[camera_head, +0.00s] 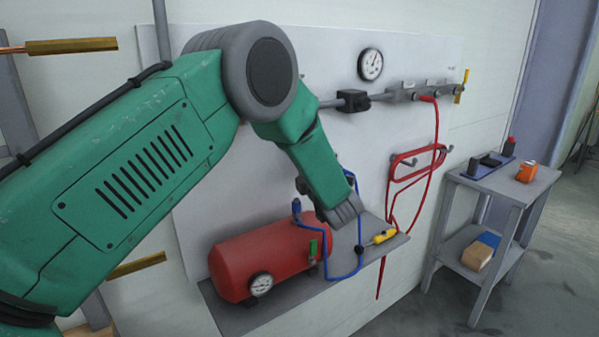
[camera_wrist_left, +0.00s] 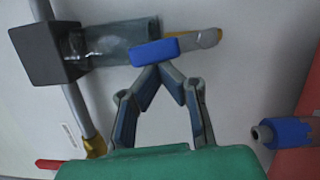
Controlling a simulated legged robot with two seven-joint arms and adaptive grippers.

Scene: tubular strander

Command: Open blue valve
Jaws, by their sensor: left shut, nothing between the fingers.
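A blue block (camera_wrist_left: 155,50), which looks like the blue valve's handle, shows in the left wrist view at the end of a dark grey cylinder, with a beige tip to its right. My left gripper (camera_wrist_left: 160,68) is shut and empty. Its fingertips meet just below the blue block; I cannot tell whether they touch it. In the head view my left gripper (camera_head: 346,212) hangs in front of the wall panel, above the shelf. I cannot make out the blue block there; my arm may hide it. My right gripper is not in view.
A red tank (camera_head: 262,255) with a gauge and a blue hose (camera_head: 358,240) is on the shelf (camera_head: 345,275). A yellow-handled tool (camera_head: 383,236) lies beside it. A red hose (camera_head: 436,150) hangs to the right. A grey side table (camera_head: 500,185) stands further right.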

